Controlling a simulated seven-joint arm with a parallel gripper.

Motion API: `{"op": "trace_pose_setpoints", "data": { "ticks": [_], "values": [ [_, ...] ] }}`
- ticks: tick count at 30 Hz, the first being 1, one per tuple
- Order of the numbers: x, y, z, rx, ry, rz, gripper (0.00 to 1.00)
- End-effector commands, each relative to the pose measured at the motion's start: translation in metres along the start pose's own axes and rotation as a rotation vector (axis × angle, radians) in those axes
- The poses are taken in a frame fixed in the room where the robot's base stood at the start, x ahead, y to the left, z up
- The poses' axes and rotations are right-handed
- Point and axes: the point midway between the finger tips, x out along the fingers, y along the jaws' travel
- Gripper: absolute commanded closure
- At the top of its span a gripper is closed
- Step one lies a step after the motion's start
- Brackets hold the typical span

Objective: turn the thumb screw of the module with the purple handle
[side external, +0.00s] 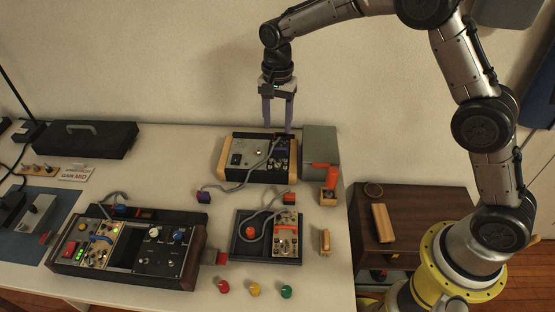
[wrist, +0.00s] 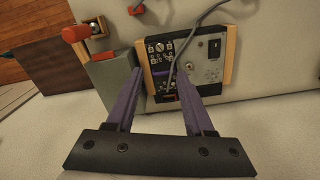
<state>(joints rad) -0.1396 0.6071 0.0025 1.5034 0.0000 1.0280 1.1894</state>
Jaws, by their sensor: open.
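My gripper (side external: 278,128) is open and empty, pointing down above the back part of the wood-sided case (side external: 236,165). In the wrist view its two purple fingers (wrist: 160,75) straddle part of the same case (wrist: 208,78). A small dark purple-blue bar (side external: 281,150) shows on the case's right-hand module; I cannot tell whether it is a handle. A grey cable crosses that panel. The thumb screw is too small to make out in either view.
A grey block (side external: 320,146) stands close to the case's right side, with an orange-handled part (side external: 326,175) in front. A larger case (side external: 190,262) lies front left, and a black tray (side external: 246,250) holds a module. Coloured knobs (side external: 255,289) lie near the front edge.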

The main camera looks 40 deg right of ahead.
Motion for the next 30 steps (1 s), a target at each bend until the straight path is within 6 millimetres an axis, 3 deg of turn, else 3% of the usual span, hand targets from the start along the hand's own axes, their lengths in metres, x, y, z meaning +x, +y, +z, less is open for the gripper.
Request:
{"op": "trace_pose_setpoints", "data": {
  "ticks": [5,21,30],
  "values": [
    [0.018,0.001,0.001,-0.003,-0.002,0.005,0.47],
    [0.116,0.001,0.001,-0.003,-0.001,0.003,0.47],
    [0.136,0.001,0.001,-0.003,0.000,0.001,0.47]
  ]
}}
